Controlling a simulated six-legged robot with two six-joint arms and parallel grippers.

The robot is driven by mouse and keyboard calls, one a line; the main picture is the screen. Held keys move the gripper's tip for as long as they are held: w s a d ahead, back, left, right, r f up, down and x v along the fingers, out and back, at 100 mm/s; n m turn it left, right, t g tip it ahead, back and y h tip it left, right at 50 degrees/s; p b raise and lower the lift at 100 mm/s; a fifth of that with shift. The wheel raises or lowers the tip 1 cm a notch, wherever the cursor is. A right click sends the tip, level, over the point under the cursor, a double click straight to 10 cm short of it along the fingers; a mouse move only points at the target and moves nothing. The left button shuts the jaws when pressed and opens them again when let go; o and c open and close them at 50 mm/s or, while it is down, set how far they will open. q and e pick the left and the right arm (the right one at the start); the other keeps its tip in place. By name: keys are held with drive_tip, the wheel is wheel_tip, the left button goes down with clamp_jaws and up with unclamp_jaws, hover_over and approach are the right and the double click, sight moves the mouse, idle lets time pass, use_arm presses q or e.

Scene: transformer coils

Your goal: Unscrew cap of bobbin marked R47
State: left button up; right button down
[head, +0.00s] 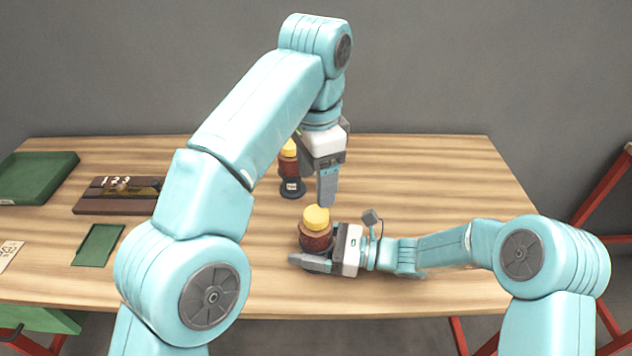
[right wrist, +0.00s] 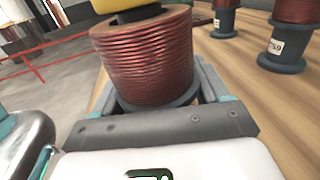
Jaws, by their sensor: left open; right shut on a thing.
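A bobbin of red-brown wire (head: 315,238) with a yellow cap (head: 317,217) stands upright near the front middle of the table. My right gripper (head: 312,259) is shut around its lower part, coming from the right. In the right wrist view the same winding (right wrist: 145,58) sits between my fingers (right wrist: 158,98), with the cap cut off at the top (right wrist: 120,5). No marking on it shows, so I cannot tell whether it is R47. My left gripper (head: 327,200) points down, open and empty, just above and slightly right of the cap, seen edge-on.
Another yellow-capped bobbin (head: 291,168) stands behind, near my left gripper, its label too small to read. The right wrist view shows a labelled bobbin (right wrist: 285,45) at right. A green tray (head: 38,178), a brown box (head: 115,196) and a green plate (head: 98,246) lie left. The table's right is clear.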

sight(316, 212)
use_arm(q)
drive_tip(key=m, duration=1)
drive_tip(key=shift+m, duration=0.3)
drive_tip(key=m, duration=1.2)
drive_tip(key=shift+f, duration=4)
